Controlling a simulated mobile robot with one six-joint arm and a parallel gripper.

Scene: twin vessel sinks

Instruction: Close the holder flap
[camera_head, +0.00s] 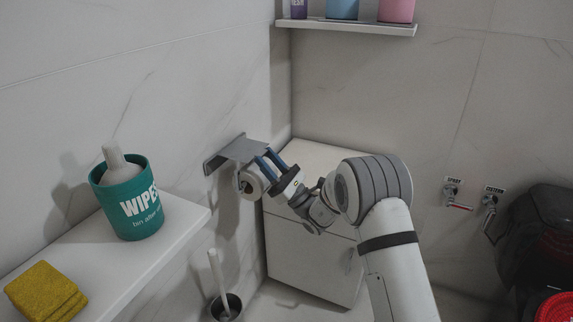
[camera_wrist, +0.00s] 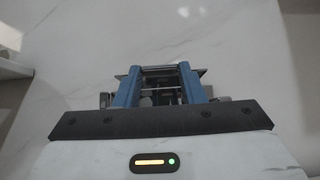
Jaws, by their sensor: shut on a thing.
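The holder flap (camera_head: 238,150) is a grey metal plate that sticks out from the left wall above a paper roll (camera_head: 247,183). It stands out roughly level, with its outer edge at my fingertips. My gripper (camera_head: 263,157) has blue fingers and reaches in from the right, at the flap's outer edge and just above the roll. It is shut on the flap, though the contact itself is small and partly hidden. In the wrist view my gripper (camera_wrist: 158,68) shows both blue fingers, with a dark plate edge (camera_wrist: 203,72) just past the tips.
A white ledge (camera_head: 135,258) at left holds a teal wipes tub (camera_head: 135,205) and yellow cloths (camera_head: 46,292). A toilet brush (camera_head: 217,275) stands below the holder. A white cabinet (camera_head: 300,250) is behind my arm. A shelf (camera_head: 350,27) hangs above; labelled taps (camera_head: 452,195) are right.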

